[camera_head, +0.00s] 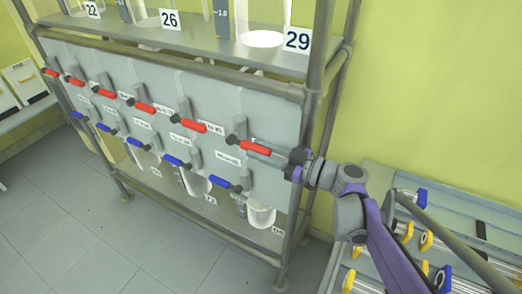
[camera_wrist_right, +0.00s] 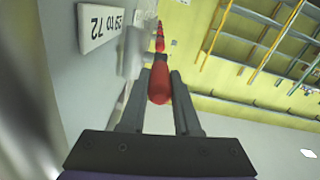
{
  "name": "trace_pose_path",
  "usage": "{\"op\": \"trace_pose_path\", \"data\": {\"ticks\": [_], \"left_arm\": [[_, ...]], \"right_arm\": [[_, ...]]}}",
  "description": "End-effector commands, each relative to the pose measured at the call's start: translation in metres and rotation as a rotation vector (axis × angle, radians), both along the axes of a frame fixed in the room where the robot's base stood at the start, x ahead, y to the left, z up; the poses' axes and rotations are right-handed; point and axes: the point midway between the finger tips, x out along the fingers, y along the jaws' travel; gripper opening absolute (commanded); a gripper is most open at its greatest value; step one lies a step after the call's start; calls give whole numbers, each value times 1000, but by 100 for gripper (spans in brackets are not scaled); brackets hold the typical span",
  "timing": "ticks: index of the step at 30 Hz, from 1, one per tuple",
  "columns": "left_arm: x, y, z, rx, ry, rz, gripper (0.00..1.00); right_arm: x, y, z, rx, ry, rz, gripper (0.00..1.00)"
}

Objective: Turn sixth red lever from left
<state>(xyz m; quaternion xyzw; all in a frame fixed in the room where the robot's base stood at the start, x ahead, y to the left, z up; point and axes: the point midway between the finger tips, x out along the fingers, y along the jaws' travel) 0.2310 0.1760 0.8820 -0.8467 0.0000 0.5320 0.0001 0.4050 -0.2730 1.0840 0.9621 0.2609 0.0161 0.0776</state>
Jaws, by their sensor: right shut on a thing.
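The sixth red lever from the left (camera_head: 252,147) is the rightmost red one on the grey panel (camera_head: 265,112). It lies roughly sideways, its handle pointing right like the other red levers. My right gripper (camera_head: 272,152) reaches in from the right and is shut on the handle's end. In the right wrist view, the red handle (camera_wrist_right: 159,84) sits between the two grey fingers of my gripper (camera_wrist_right: 160,80). The fifth red lever (camera_head: 196,125) is to its left. My left gripper is not in view.
A row of blue levers (camera_head: 222,183) runs below the red ones. A metal frame post (camera_head: 311,110) stands just right of the lever, close to my gripper. A white label (camera_wrist_right: 99,22) is beside the lever.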

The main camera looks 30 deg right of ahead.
Motion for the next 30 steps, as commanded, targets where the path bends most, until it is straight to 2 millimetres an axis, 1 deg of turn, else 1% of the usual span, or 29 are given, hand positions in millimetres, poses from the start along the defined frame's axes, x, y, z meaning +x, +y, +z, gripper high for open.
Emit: {"op": "trace_pose_path", "data": {"ticks": [4,5,6,14,17,20,30], "left_arm": [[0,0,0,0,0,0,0],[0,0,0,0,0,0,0],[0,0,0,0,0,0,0],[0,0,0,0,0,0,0],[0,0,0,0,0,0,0],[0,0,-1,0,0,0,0],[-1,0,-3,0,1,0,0]], "right_arm": [[0,1,-1,-1,1,2,0],[0,1,-1,-1,1,2,36],[0,1,-1,-1,1,2,43],[0,0,0,-1,1,1,43],[-3,-2,0,-1,2,0,43],[-12,-9,0,-1,1,-3,43],[-69,-42,0,-2,1,-5,43]]}}
